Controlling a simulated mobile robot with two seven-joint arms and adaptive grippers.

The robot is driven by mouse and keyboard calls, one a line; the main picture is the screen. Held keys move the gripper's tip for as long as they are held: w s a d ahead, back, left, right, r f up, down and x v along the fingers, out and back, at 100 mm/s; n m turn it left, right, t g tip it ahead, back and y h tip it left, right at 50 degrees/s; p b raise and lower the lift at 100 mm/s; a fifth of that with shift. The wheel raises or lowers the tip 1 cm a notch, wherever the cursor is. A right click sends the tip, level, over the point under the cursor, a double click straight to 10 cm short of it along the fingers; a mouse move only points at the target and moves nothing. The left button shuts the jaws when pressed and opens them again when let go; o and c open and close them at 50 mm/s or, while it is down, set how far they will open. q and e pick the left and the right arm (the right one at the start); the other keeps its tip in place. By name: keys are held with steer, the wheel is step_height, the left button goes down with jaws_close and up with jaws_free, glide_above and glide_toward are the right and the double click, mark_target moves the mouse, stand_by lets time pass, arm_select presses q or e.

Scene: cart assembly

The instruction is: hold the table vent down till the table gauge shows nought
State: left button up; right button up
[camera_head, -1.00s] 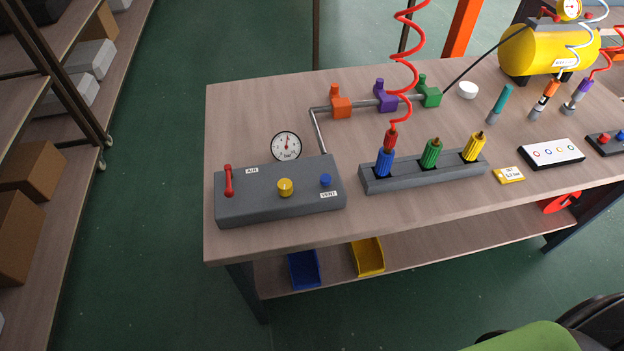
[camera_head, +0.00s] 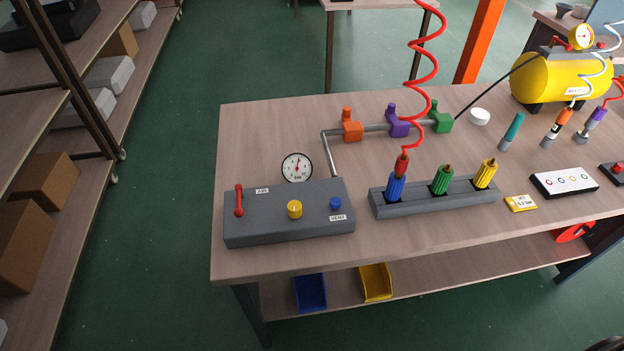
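The table vent is a blue button (camera_head: 335,203) on the right of a grey control box (camera_head: 270,232), with a VENT label (camera_head: 342,217) below it. Nothing touches it. The round white table gauge (camera_head: 297,168) stands at the back of the box; its needle points roughly upward, and its figures are too small to read surely. A red lever (camera_head: 239,201) stands by the AIR label at the box's left, and a yellow knob (camera_head: 294,209) sits between. Neither of my grippers is in view.
A grey rack (camera_head: 430,202) holds blue, green and yellow fittings; a red coiled hose (camera_head: 428,65) rises from the blue one. A pipe carries orange, purple and green valves (camera_head: 442,122). A yellow tank (camera_head: 562,78) stands behind. The table's front left strip is clear.

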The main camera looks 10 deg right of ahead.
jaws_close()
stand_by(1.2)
